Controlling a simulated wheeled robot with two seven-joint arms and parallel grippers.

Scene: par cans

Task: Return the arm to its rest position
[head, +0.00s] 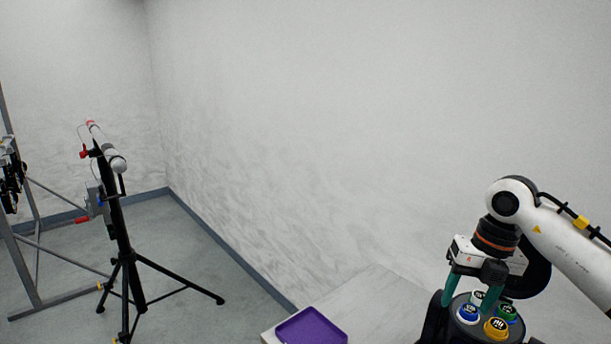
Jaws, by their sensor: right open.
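My right gripper (464,289) hangs at the lower right of the head view, at the end of my white right arm (570,245). Its teal fingers are apart, pointing down over a dark round holder with several coloured caps. A blue cap (468,313), a yellow cap (496,327) and a green cap (507,312) show there, with a whitish one (478,297) behind them. I cannot tell whether the fingers touch any of these. My left gripper is not in view.
A pale table (375,297) carries a purple tray (311,328) at the bottom centre. A black tripod stand (118,225) and a grey metal frame (22,262) stand at the left. A white wall rises behind; the grey floor between the stand and the table is clear.

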